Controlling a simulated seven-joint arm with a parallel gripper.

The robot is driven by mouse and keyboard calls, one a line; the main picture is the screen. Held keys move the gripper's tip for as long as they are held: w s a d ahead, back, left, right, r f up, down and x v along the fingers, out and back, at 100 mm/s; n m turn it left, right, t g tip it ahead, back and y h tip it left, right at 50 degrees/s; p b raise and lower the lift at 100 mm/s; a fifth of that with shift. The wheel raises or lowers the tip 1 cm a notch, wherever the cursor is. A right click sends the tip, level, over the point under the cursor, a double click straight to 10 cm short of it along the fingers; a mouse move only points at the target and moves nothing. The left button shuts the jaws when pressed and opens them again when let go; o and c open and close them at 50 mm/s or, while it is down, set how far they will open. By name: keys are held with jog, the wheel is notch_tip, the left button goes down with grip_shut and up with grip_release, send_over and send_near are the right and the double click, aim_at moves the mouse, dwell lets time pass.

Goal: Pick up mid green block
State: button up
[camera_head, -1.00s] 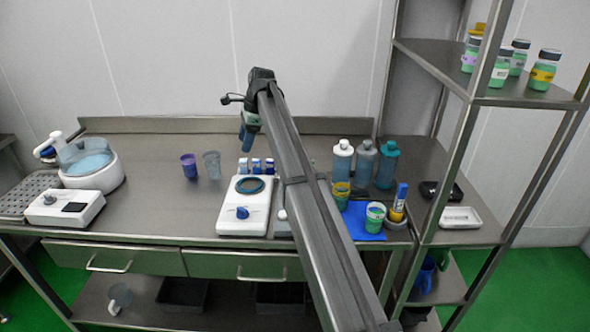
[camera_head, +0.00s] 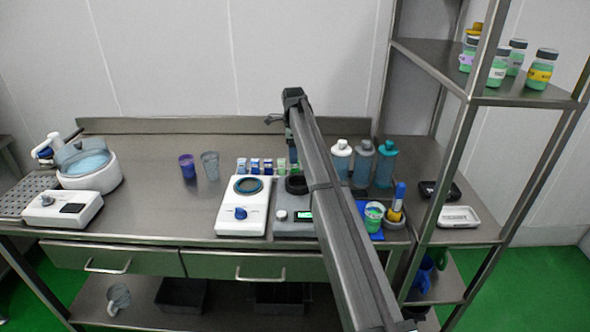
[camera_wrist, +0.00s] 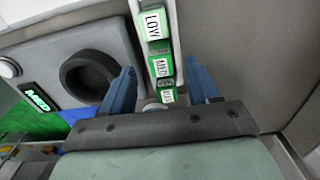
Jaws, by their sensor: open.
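A short row of green blocks with white labels shows in the wrist view. The one marked LOW (camera_wrist: 152,22) is farthest up the picture. The mid green block (camera_wrist: 163,66) is in the middle of the row, and a third green block (camera_wrist: 168,95) is nearest the gripper body, partly hidden. My gripper (camera_wrist: 162,80) is open and empty, its blue fingers apart on either side of the row. I cannot tell its height over the blocks. In the head view a green block (camera_head: 281,164) shows below the gripper (camera_head: 291,146), by my arm.
A grey device with a black ring (camera_wrist: 88,76) and a lit display (camera_wrist: 38,97) is beside the blocks. Several blue blocks (camera_head: 255,165) stand left of the green ones, behind a white device (camera_head: 243,213). Bottles (camera_head: 363,163) stand to the right.

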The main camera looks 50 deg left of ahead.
aim_at(295, 168)
jog(key=shift+w+d+f, duration=0.1)
jog(key=shift+f, duration=1.45)
jog(key=shift+w+d+f, duration=0.1)
jog(key=shift+f, duration=1.4)
jog(key=shift+c, duration=0.2)
jog(key=c, duration=1)
